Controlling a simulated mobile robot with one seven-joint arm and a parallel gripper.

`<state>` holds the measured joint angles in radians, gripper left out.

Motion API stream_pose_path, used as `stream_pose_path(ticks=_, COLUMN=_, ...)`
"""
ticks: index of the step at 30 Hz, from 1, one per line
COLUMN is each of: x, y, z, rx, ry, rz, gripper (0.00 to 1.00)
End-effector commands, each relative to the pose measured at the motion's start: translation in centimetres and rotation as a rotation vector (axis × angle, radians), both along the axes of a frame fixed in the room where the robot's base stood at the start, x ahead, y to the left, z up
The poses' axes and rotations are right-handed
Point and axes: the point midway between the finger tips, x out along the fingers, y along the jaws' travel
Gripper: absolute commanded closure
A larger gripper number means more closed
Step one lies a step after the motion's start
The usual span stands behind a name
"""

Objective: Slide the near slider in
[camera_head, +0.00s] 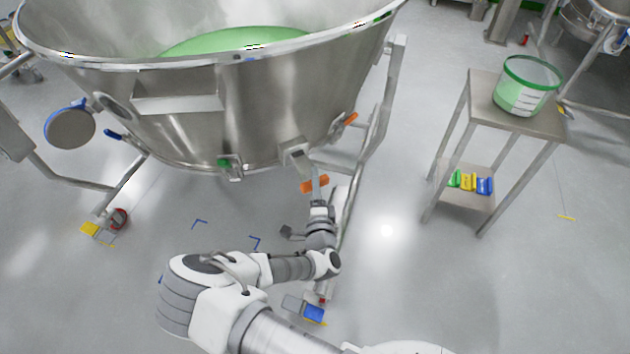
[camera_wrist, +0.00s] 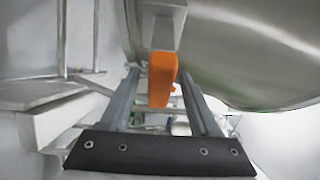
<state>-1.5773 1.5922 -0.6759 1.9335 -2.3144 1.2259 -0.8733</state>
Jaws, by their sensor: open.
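An orange handle (camera_head: 314,184) hangs from a metal bracket (camera_head: 295,152) low on the near right side of the big steel bowl; I take it to be the near slider. In the wrist view the handle (camera_wrist: 161,78) hangs under a grey bar between my two fingers. My gripper (camera_head: 318,200) is open, just below and in front of the handle in the head view. In the wrist view my gripper (camera_wrist: 158,80) has one finger on each side of the handle, with gaps visible. Whether the fingertips reach past it is unclear. A second orange handle (camera_head: 351,118) sits farther back.
The steel bowl (camera_head: 250,110) holds green material, and its frame leg (camera_head: 375,130) stands close to the right of my arm. A green clip (camera_head: 230,165) is on its lower rim. Floor between is clear.

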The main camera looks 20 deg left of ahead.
Motion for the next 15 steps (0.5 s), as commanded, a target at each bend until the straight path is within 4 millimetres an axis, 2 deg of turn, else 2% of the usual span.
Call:
stream_pose_path(ticks=7, x=0.00, y=0.01, z=0.01, rx=0.000, ry=0.000, rz=0.000, gripper=0.39)
stream_pose_path(ticks=15, x=0.00, y=0.01, z=0.00, rx=0.000, ry=0.000, rz=0.000, gripper=0.88)
